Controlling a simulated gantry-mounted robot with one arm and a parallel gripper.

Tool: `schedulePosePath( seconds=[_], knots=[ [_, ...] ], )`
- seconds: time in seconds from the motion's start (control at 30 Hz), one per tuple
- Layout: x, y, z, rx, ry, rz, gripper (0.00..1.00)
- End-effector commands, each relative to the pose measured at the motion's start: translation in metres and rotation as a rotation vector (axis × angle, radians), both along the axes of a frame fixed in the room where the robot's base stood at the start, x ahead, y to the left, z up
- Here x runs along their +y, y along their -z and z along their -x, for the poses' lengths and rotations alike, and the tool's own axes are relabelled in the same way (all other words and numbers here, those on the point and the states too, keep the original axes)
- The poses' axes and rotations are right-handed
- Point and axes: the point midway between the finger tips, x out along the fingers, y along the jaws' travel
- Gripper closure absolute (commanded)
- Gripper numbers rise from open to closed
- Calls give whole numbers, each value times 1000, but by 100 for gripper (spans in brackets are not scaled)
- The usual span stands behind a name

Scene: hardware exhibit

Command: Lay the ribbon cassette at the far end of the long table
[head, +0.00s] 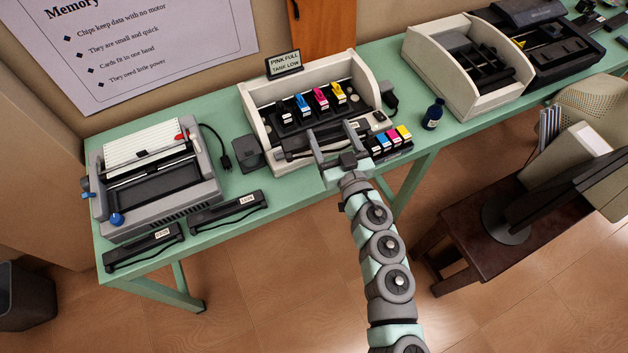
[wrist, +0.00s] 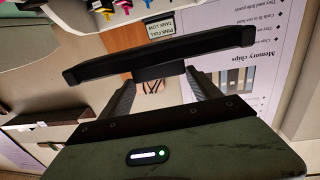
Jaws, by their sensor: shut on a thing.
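A long black ribbon cassette (head: 297,144) is between the fingers of my gripper (head: 334,146), in front of the open inkjet printer. The wrist view shows the cassette (wrist: 160,56) crosswise at the fingertips, with my gripper (wrist: 158,82) shut on it. Its underside is hidden, and I cannot tell whether it touches anything below. Two similar black cassettes with pale labels, one (head: 143,249) at the left front corner and another (head: 229,210) to its right, lie on the long green table (head: 225,228). The table's right end runs out of the head view.
A dot-matrix printer (head: 150,180) stands at the left end. The inkjet printer (head: 262,128) holds colour tanks, with more tanks (head: 388,140) in front. An ink bottle (head: 433,114) and an open cream-cased machine (head: 452,77) stand farther right. A brown stool (head: 455,238) bears a monitor.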

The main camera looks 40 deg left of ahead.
Motion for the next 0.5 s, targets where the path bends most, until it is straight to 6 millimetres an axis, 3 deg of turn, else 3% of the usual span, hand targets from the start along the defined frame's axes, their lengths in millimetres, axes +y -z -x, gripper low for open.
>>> schedulePosePath(
  seconds=[0.07,0.2,0.5],
  knots=[
    [18,-3,12,-3,-64,1,72],
    [29,0,21,1,-112,0,72],
    [30,71,21,3,-113,-1,72]
  ],
)
